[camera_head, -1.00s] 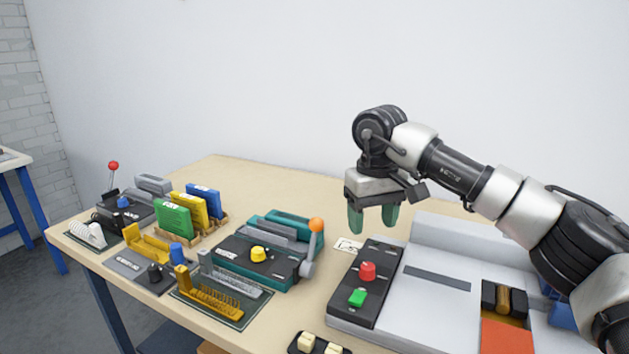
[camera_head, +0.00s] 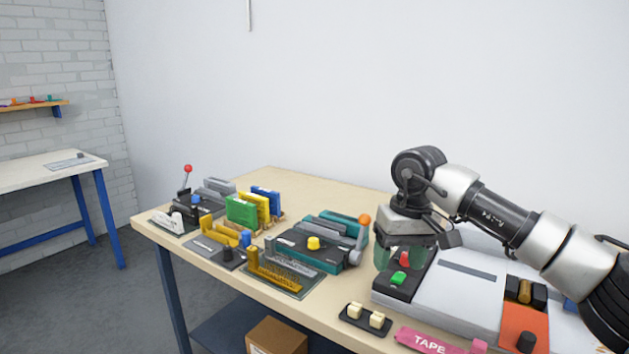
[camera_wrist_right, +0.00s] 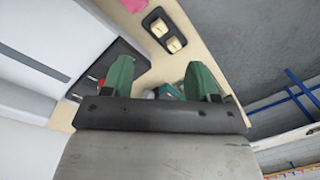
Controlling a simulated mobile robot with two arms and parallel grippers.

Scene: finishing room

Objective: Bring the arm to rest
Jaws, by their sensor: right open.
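My right gripper (camera_head: 400,256) hangs from the arm that comes in from the right, its fingers pointing down. Its green fingertips are apart with nothing between them; they also show in the right wrist view (camera_wrist_right: 160,82). In the head view the gripper is in front of or above the back part of the dark panel with a red button (camera_head: 404,259) and a green button (camera_head: 398,279). I cannot tell how far above the panel it is. My left gripper is not in view.
A teal machine with an orange-knobbed lever (camera_head: 318,243) stands left of the gripper. Green, yellow and blue books (camera_head: 241,210) and small tools stand further left. A black block with two cream switches (camera_head: 365,319) and a pink tape piece (camera_head: 430,342) lie at the front. A second table (camera_head: 50,170) stands far left.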

